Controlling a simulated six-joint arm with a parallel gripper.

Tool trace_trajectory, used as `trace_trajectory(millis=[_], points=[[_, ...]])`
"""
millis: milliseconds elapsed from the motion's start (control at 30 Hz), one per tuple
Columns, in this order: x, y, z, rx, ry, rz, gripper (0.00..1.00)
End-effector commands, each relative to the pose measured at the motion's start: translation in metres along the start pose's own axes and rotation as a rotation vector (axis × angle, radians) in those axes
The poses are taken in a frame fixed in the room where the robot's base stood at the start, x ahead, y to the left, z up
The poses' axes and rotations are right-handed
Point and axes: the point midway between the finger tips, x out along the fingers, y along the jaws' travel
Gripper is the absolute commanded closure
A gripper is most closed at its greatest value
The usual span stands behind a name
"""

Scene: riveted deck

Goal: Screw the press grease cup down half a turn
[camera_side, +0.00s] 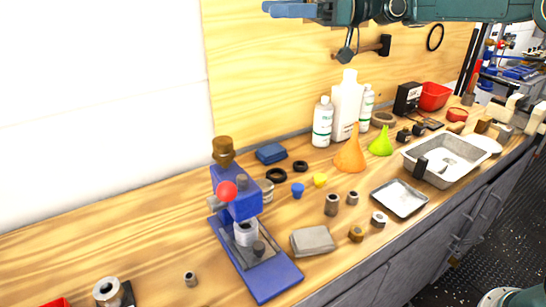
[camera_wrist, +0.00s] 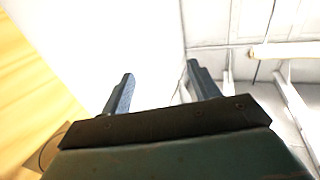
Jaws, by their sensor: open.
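The blue press (camera_side: 240,215) stands on the wooden bench, left of the middle in the side view. A brown-brass grease cup (camera_side: 223,150) sits upright on top of its column. A red ball knob (camera_side: 227,191) shows on the press's front. My gripper (camera_side: 270,9) is at the top edge of the side view, high above the bench and well apart from the cup, pointing left. In the wrist view my gripper (camera_wrist: 160,72) shows two separated fingers with nothing between them. The cup is not seen in the wrist view.
White bottles (camera_side: 346,105), an orange funnel (camera_side: 350,153) and a green funnel (camera_side: 381,141) stand behind and right of the press. A metal pan (camera_side: 408,163) and a shallow tray (camera_side: 399,198) lie to the right. The bench left of the press is mostly clear.

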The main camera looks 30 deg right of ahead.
Motion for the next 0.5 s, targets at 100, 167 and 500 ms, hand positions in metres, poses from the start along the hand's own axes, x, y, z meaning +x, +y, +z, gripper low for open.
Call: trace_trajectory(millis=[100,167,500], points=[[0.001,0.001,0.02,0.003,-0.003,0.001,0.39],[0.001,0.001,0.028,0.003,-0.002,0.002,0.39],[0.002,0.002,0.108,0.007,-0.004,0.004,0.39]])
